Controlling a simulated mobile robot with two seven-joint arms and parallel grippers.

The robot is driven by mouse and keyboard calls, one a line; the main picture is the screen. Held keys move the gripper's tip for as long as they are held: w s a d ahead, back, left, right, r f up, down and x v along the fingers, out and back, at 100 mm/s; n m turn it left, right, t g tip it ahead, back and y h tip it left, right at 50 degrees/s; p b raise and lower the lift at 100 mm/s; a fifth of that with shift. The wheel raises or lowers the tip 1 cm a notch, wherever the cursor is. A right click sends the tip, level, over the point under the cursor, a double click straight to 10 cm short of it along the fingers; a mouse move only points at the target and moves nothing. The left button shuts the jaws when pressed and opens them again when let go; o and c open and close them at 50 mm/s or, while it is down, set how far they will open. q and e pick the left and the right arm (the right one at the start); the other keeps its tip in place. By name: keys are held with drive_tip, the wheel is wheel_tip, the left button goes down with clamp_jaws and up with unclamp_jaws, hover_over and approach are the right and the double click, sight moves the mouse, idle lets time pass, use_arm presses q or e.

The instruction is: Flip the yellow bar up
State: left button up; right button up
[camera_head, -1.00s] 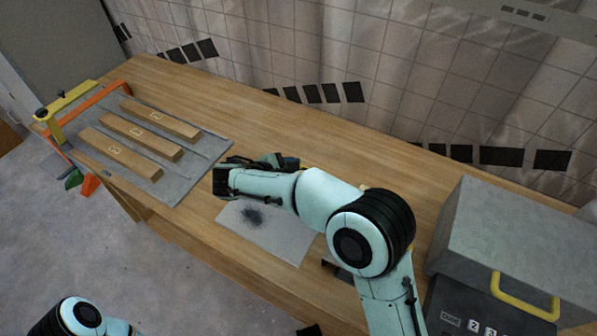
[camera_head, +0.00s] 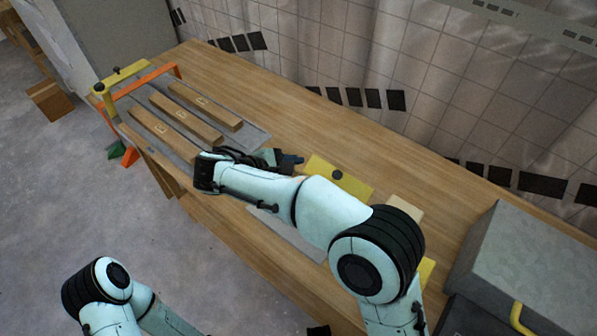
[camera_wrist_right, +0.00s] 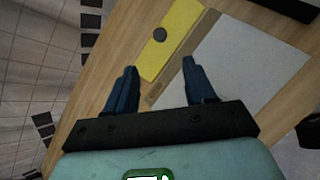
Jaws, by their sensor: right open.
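A flat yellow bar (camera_head: 338,177) with a black knob lies on the bench beside my right forearm, which hides part of this area. The right wrist view also shows the yellow bar (camera_wrist_right: 172,40), with its near end between and beyond my fingertips. My right gripper (camera_head: 284,160) is open and empty; its two dark blue fingers (camera_wrist_right: 160,68) stand apart in the wrist view. I cannot tell its height above the bench. Another yellow bar (camera_head: 122,74) with black knobs sits across a frame at the far left. My left arm shows at the lower left; its gripper is outside the view.
Several wooden boards (camera_head: 186,119) lie on a grey panel at the bench's left end, near an orange bar (camera_head: 150,78). A pale sheet (camera_wrist_right: 235,65) lies beside the yellow bar. A grey box (camera_head: 535,265) stands at the right. The back middle of the bench is clear.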

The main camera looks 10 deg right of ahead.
drive_tip(key=d+m+g+y+p, duration=0.2)
drive_tip(key=d+m+p, duration=0.1)
drive_tip(key=d+m, duration=0.15)
wheel_tip(320, 180, up, 6)
drive_tip(key=m+g+y+p, duration=0.2)
drive_tip(key=m+y+p, duration=0.65)
drive_tip(key=m, duration=1.35)
hover_over(337, 173)
drive_tip(key=shift+n+h, duration=0.25)
wheel_tip(337, 173, down, 12)
drive_tip(key=shift+s, duration=0.1)
use_arm(q)
wheel_tip(337, 173, up, 11)
drive_tip(key=w, duration=0.3)
drive_tip(key=shift+r, duration=0.15)
use_arm(e)
drive_tip(key=shift+f, duration=0.75)
drive_tip(key=shift+c, duration=0.3)
use_arm(q)
drive_tip(key=shift+s, duration=0.1)
use_arm(e)
clamp_jaws()
